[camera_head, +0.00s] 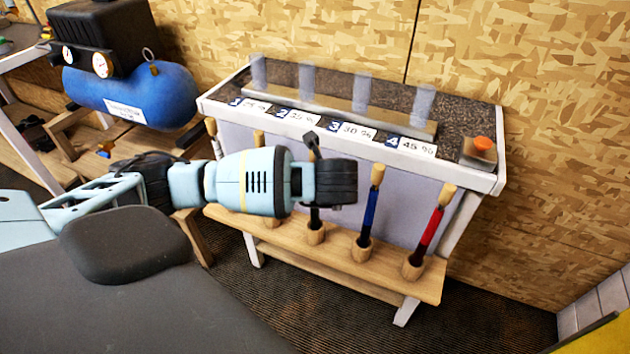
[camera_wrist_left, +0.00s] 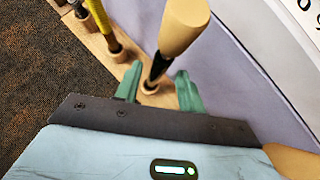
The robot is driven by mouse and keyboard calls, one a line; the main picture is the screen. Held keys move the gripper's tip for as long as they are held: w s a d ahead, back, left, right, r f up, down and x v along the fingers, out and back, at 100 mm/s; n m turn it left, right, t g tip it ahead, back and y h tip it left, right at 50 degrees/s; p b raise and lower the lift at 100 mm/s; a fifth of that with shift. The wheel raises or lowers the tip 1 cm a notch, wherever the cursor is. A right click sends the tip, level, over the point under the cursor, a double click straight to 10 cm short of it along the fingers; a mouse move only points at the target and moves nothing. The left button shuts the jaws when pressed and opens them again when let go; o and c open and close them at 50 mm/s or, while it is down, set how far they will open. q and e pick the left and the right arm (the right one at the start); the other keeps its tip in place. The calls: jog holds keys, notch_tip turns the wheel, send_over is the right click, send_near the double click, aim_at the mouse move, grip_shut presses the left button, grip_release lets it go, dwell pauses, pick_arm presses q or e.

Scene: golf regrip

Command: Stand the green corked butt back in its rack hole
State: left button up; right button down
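I cannot make out a green butt in either view; my arm covers part of the rack. The rack board (camera_head: 390,274) holds corked butts in wooden cups, among them a blue one (camera_head: 369,212) and a red one (camera_head: 431,228). My left gripper (camera_head: 330,182) is in front of the rack's middle. In the left wrist view its two fingers (camera_wrist_left: 158,88) are apart, with a dark butt (camera_wrist_left: 157,68) topped by a large cork (camera_wrist_left: 183,25) showing between them. I cannot tell whether they touch it. My right gripper is not in view.
The bench (camera_head: 470,178) above has numbered percent labels (camera_head: 353,131), clear upright tubes (camera_head: 362,90) and an orange button (camera_head: 483,143). A blue compressor (camera_head: 150,95) stands at left. A yellow butt (camera_wrist_left: 103,18) stands left of the fingers. Floor is clear at the right.

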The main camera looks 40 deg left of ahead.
pick_arm(q)
jog(key=p+v, duration=0.1)
jog(key=v, duration=0.7)
jog(key=shift+d+f, duration=0.1)
